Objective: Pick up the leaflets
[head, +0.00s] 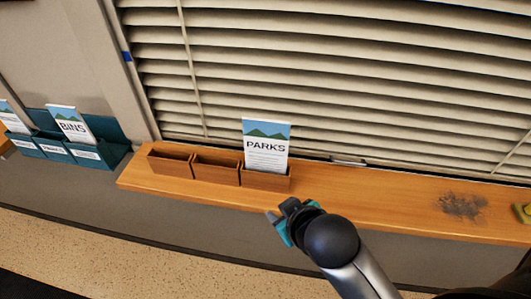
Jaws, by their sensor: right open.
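A stack of PARKS leaflets (266,145) stands upright in the right-hand pocket of a brown wooden holder (192,167) on the window sill. BINS leaflets (69,124) stand in a teal holder (107,152) at the left. Another leaflet (13,117) shows at the far left edge, partly cut off. My right gripper (275,224) is open in front of and below the PARKS leaflets, apart from them. Its wrist hides part of the fingers. My left gripper is not in view.
The wooden sill (375,203) has free room right of the holder, with a dark smudge (462,206) on it. Closed blinds (330,75) hang behind the sill. The holder's other two pockets look empty.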

